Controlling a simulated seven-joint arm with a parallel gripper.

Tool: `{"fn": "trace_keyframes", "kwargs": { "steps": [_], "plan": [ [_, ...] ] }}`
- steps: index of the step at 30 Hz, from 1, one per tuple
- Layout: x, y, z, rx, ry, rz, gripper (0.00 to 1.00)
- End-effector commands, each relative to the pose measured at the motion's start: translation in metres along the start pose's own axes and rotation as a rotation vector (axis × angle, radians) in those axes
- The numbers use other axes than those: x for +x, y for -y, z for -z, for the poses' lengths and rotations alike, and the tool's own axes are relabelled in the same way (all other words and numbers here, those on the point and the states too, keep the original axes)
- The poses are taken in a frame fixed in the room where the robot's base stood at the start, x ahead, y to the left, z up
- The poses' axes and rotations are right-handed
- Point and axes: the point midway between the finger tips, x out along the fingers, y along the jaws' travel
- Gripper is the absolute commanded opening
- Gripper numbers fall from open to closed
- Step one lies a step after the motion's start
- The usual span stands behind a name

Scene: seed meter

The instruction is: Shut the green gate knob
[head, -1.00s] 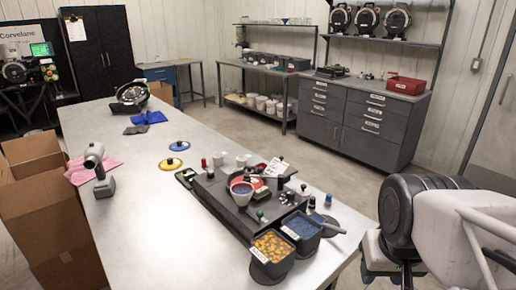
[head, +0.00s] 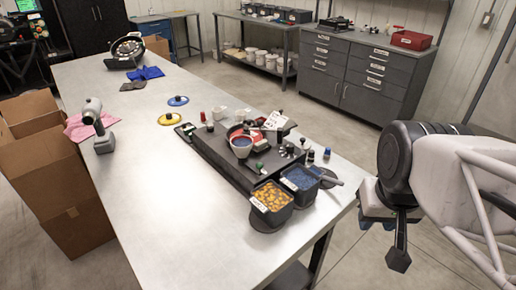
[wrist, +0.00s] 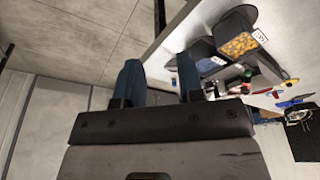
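The green knob (head: 259,166) is a small dark-green ball on the near part of the long dark seed meter base (head: 217,156) on the metal table. It is too small in the head view to tell the gate's position. My gripper (head: 398,258) hangs at the right, off the table's right edge and well apart from the knob. In the wrist view, the two blue-grey fingers (wrist: 159,82) stand apart with nothing between them. A small green spot shows there among the meter parts, but I cannot tell if it is the knob.
A bin of orange-yellow pieces (head: 271,201) and a bin of blue seed (head: 300,182) stand at the meter's near end. The table's left front is clear.

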Motion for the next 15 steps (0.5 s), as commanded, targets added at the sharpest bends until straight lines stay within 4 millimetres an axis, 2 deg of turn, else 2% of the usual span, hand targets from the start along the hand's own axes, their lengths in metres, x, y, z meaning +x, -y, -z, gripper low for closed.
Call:
{"fn": "trace_keyframes", "kwargs": {
  "steps": [1, 6, 11, 15],
  "plan": [
    [0.0, 0.0, 0.0, 0.001, 0.0, 0.002, 0.27],
    [0.004, 0.006, 0.006, 0.014, 0.007, 0.034, 0.01],
    [0.013, 0.02, 0.021, 0.05, 0.023, 0.116, 0.0],
    [0.024, 0.038, 0.043, 0.106, 0.035, 0.225, 0.0]
  ]
}}
